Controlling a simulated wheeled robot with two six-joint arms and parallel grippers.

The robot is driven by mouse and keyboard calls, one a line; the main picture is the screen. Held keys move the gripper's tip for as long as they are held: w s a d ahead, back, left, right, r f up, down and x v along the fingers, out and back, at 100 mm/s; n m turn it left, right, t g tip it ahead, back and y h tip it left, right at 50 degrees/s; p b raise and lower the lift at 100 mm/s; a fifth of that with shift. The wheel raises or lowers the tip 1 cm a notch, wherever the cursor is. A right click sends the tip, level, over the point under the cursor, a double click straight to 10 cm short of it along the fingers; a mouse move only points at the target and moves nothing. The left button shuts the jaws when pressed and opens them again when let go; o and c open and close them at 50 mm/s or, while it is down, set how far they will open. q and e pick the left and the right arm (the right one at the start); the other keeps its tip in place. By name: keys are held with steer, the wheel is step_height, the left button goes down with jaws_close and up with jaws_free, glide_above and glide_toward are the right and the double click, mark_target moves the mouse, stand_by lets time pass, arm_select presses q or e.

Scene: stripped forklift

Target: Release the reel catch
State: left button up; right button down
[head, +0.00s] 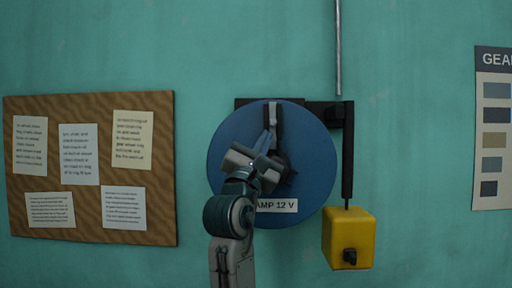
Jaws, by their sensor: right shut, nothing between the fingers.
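A round blue reel (312,150) is mounted on the wall in the middle of the head view. A white label (277,205) on its lower face reads "AMP 12 V", its left end covered by my arm. A dark part (285,165) sits at the reel's centre, partly hidden by my gripper, and I cannot tell whether it is the catch. My right gripper (269,135) is shut and empty in front of the reel, fingers pointing up. I cannot tell whether it touches the reel. My left gripper is not in view.
A black bracket and arm (347,150) stand right of the reel, with a yellow box (340,238) hanging below on a short cord. A grey pipe (338,50) runs up the wall. A cork board (90,210) with several papers is left; a chart (493,130) is right.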

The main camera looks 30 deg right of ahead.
mark_target(273, 125)
steer(key=shift+s+d+r, duration=0.1)
steer(key=shift+s+r, duration=0.1)
steer(key=shift+r, duration=0.25)
steer(key=shift+w+f, duration=0.1)
step_height(273, 125, up, 4)
steer(key=p, duration=0.3)
steer(key=shift+f, duration=0.25)
